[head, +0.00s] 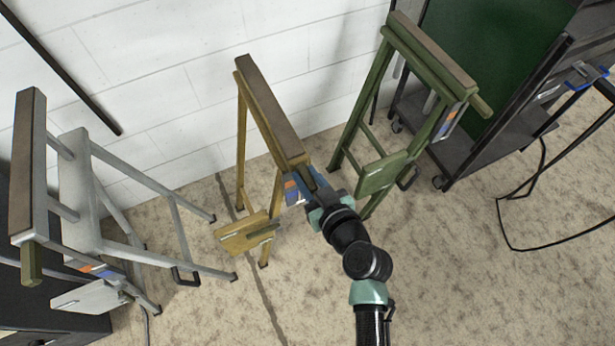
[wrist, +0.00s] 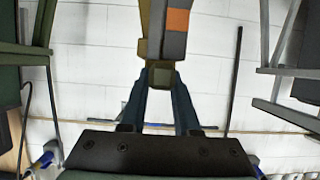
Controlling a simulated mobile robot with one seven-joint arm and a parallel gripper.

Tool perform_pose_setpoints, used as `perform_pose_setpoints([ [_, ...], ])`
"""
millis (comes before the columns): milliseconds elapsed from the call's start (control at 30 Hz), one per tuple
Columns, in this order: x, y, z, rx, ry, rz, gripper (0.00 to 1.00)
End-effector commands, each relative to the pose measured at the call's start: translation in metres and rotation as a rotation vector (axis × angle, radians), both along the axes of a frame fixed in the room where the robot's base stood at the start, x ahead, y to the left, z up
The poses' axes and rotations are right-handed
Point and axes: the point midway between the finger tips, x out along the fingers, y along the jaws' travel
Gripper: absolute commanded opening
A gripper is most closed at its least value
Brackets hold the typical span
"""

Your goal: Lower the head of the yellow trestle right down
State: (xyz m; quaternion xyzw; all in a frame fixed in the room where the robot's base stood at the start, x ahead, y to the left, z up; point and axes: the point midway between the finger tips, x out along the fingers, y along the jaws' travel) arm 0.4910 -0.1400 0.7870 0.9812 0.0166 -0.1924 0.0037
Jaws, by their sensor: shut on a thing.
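The yellow trestle (head: 262,108) stands in the middle of the head view, with a brown top strip on its head and a plate (head: 246,233) low on its near side. Its head looks raised on the legs. My gripper (head: 305,187) is at the near end of the head, beside the orange and grey label. In the wrist view my gripper (wrist: 160,82) has its two blue fingers shut on a small olive handle (wrist: 160,68) under the head's end. In the head view the handle is mostly hidden by my gripper.
A grey trestle (head: 82,210) stands at left and a green trestle (head: 425,60) at right, both close by. A dark wheeled rack (head: 465,140) is at far right with a cable on the floor. A white block wall (head: 150,60) is behind. Floor in front is clear.

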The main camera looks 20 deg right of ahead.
Motion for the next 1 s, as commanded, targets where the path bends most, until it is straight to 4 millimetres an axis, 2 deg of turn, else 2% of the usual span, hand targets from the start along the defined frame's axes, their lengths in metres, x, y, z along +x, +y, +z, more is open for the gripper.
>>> perform_pose_setpoints([
  [33, -0.003, 0.000, -0.008, 0.000, 0.013, 0.000, 0.00],
  [333, -0.004, 0.000, -0.009, 0.001, 0.018, 0.001, 0.00],
  [367, -0.004, 0.000, -0.009, 0.002, 0.018, 0.000, 0.35],
  [500, -0.003, 0.000, -0.007, 0.000, 0.013, 0.000, 0.60],
  [833, -0.003, 0.000, -0.004, 0.000, 0.007, 0.000, 0.60],
  [1000, -0.019, -0.001, 0.002, -0.002, 0.008, -0.001, 0.60],
])
